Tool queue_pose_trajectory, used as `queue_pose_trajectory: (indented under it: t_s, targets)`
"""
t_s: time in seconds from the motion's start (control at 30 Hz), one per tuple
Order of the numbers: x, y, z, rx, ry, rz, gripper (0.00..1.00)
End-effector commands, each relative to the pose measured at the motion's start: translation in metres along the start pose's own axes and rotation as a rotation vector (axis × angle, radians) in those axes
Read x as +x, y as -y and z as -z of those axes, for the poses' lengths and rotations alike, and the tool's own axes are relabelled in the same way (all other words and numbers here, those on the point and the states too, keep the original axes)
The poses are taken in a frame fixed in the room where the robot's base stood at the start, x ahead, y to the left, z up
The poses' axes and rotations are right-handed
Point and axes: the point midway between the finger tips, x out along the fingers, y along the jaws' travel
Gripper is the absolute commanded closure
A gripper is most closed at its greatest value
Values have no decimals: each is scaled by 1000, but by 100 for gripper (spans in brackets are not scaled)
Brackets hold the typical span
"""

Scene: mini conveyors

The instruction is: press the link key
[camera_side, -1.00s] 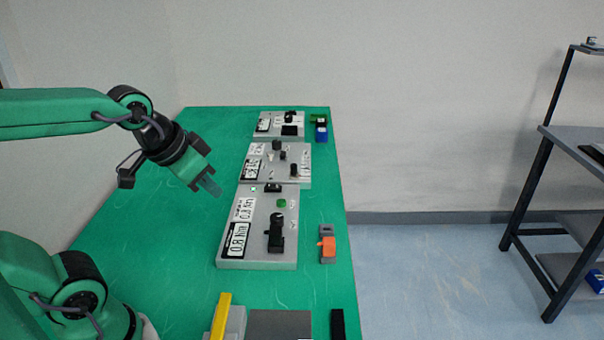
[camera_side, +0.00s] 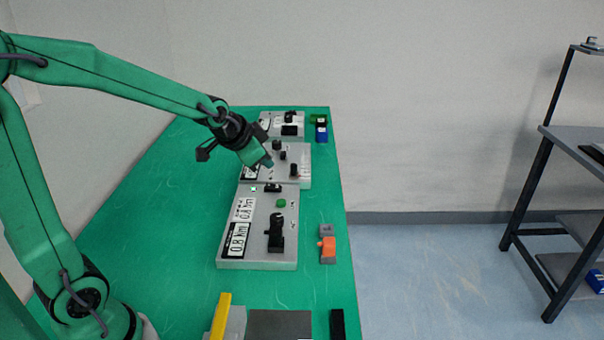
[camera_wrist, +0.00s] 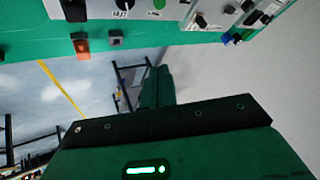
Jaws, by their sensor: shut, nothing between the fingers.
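Three grey control panels stand in a row on the green table: the near panel (camera_side: 228,262), the middle panel (camera_side: 302,184) and the far panel (camera_side: 298,131). The near panel carries a green round button (camera_side: 281,203), a black lever (camera_side: 276,238) and a black rocker-like part (camera_side: 272,188). I cannot read which key is marked link. My gripper (camera_side: 267,162) is shut and empty above the middle panel, covering part of its left half. In the wrist view my gripper (camera_wrist: 158,75) points toward the panels, with the green button (camera_wrist: 159,4) at the top edge.
An orange-and-grey switch block (camera_side: 327,246) sits right of the near panel. Blue and green blocks (camera_side: 321,132) stand by the far panel. A yellow bar (camera_side: 221,315) and a dark grey slab (camera_side: 279,324) lie at the front. The table's left side is clear.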

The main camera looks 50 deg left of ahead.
Motion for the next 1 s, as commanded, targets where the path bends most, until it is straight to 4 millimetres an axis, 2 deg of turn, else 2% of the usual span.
queue_pose_trajectory:
  t_s: [0.1,0.5,0.73,1.0]
  targets:
    - [22,10,2,32,-8,17,100]
    - [88,40,5,140,-44,79,100]
    - [106,48,4,172,-54,99,100]
    - [109,49,4,177,-56,102,100]
